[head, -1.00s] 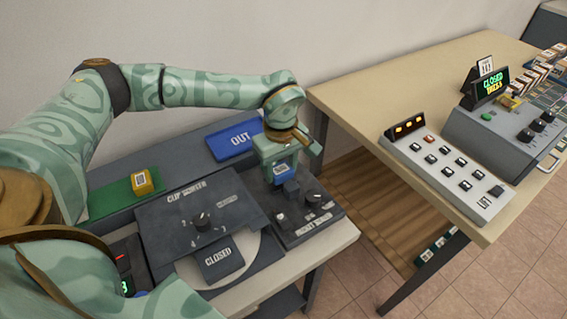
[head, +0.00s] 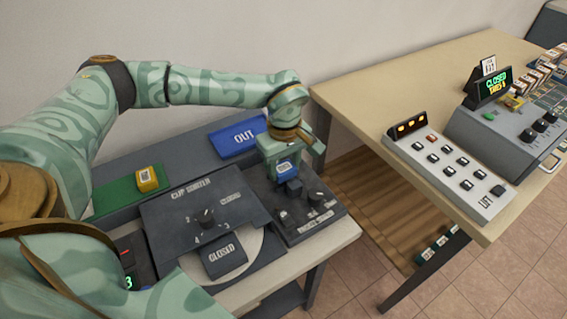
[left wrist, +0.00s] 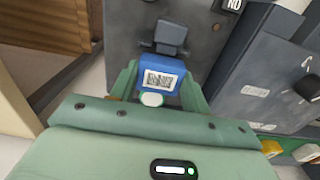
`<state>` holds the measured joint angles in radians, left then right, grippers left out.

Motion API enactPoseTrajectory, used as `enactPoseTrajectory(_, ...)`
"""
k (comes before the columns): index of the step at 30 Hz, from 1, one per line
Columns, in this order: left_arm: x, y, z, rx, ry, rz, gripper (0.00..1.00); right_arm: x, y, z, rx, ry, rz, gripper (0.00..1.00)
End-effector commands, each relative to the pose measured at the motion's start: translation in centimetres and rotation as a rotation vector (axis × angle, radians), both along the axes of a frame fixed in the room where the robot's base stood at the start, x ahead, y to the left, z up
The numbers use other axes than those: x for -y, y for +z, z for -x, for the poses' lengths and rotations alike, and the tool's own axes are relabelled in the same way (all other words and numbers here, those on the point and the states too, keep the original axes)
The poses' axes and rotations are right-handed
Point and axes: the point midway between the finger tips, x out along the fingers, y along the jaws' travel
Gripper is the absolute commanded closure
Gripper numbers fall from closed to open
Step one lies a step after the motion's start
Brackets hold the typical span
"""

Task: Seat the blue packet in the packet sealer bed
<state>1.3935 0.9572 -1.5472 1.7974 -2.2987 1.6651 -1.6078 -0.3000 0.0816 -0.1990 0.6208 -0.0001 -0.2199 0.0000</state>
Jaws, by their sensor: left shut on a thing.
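My left gripper (head: 285,168) is shut on the blue packet (head: 286,167), which has a white label with a dark code. The left wrist view also shows the packet (left wrist: 160,77) between the two green fingers. The packet is over the back part of the dark packet sealer (head: 312,222), just behind a small dark block on it. Whether the packet touches the bed cannot be told, as the gripper and the block hide its lower edge. My right gripper is not in view.
The clip sorter (head: 205,215) with its CLOSED flap stands left of the sealer. A yellow packet (head: 147,179) sits on a green strip (head: 112,197). A blue OUT tray (head: 238,138) lies behind. Another table (head: 420,75) with a button panel (head: 450,175) is at right.

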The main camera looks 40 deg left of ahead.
Motion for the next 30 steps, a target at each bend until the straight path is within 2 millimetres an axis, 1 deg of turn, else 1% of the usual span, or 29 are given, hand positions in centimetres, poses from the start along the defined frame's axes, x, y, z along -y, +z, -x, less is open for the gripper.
enactPoseTrajectory(15,0.01,-0.03,0.02,-0.001,0.000,0.000,0.76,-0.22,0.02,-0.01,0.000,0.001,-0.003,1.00)
enactPoseTrajectory(30,-0.01,-0.05,0.06,-0.002,0.000,-0.001,0.76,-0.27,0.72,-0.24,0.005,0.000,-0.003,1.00)
